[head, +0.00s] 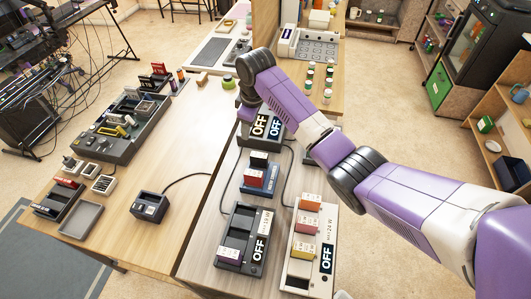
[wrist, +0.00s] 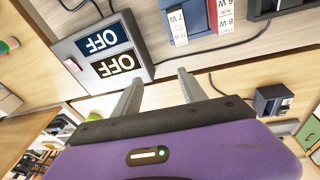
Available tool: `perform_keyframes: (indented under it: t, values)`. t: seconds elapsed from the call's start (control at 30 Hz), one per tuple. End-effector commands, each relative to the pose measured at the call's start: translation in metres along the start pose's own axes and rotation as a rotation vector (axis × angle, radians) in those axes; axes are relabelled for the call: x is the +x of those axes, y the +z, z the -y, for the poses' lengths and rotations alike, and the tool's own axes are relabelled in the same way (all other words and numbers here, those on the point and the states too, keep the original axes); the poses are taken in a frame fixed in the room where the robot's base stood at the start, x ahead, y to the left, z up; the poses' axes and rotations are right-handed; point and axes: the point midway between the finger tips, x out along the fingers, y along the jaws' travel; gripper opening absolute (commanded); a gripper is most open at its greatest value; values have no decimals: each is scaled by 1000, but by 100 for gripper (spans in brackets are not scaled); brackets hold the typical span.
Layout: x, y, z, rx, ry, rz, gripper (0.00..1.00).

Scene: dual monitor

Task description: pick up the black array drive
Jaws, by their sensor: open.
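I cannot tell for sure which item is the black array drive. A dark cartridge (head: 259,158) stands beside a red-and-white one in a dock (head: 250,188) on the near table, and may be it. My gripper (wrist: 158,90) is open and empty, with its two fingers apart in the wrist view. In the head view the end of my arm is over the grey box with two OFF panels (head: 277,127), beyond that dock. The box also shows in the wrist view (wrist: 142,62).
A dark dock (head: 236,252) and a white dock (head: 322,222) stand nearer, with cables between. A long grey tray (head: 110,150), an empty tray (head: 80,219) and a small black device (head: 150,207) are on the left table. Bare wood lies between (head: 195,135).

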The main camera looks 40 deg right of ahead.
Motion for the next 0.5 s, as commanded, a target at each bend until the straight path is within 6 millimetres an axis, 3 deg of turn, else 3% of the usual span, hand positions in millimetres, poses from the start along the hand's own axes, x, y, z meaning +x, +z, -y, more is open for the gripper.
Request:
perform_keyframes:
  t: [0.1,0.2,0.5]
  values:
    - [9,29,22,-38,-95,112,49]
    - [7,40,30,-67,-133,155,49]
    - [28,49,37,-89,-148,172,49]
